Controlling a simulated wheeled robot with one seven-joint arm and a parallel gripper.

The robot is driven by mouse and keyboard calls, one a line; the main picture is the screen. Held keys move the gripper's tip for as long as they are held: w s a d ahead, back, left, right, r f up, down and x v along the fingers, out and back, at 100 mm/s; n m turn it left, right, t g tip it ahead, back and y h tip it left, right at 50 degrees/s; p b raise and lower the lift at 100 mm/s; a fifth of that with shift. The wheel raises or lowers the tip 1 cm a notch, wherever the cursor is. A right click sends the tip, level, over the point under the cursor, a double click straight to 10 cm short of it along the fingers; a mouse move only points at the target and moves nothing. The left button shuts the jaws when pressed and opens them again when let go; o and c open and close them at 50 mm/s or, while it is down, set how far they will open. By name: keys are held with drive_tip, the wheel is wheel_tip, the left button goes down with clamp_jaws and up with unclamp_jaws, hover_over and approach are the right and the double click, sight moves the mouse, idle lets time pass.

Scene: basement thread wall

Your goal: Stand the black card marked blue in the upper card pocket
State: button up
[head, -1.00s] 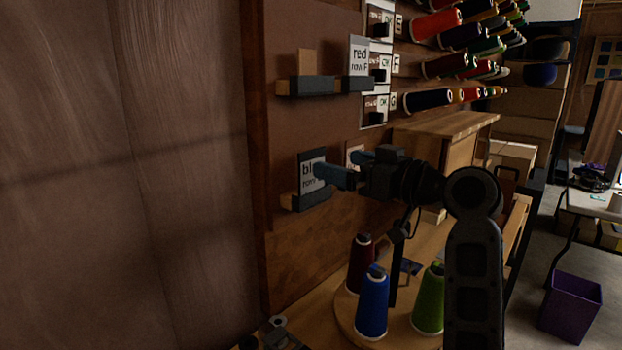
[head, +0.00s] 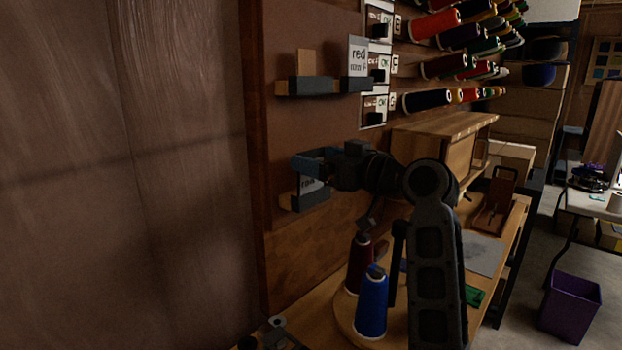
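The card marked blue (head: 313,186) stands in the lower card pocket (head: 312,203). Only its lower part, with the "row" line, shows; my gripper hides the top. My gripper (head: 308,163) has its blue fingers at the card's upper edge, and whether they are closed on it cannot be made out. The upper ledge carries two dark pockets. The left upper pocket (head: 309,85) shows a plain tan piece (head: 306,61) behind it and no printed card. The right upper pocket (head: 357,84) holds a white and grey card marked red (head: 358,57).
Thread cones stick out from the wall at the upper right (head: 440,66). A dark red cone (head: 359,266) and a blue cone (head: 371,305) stand on the round wooden stand (head: 345,318) below. A wooden box (head: 440,140) is right of the board. The board between upper and lower pockets is clear.

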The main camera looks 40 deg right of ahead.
drive_tip(key=c, duration=0.5)
drive_tip(key=shift+o, duration=0.2)
drive_tip(key=shift+r+p, duration=2.05)
drive_tip(key=shift+r, duration=0.45)
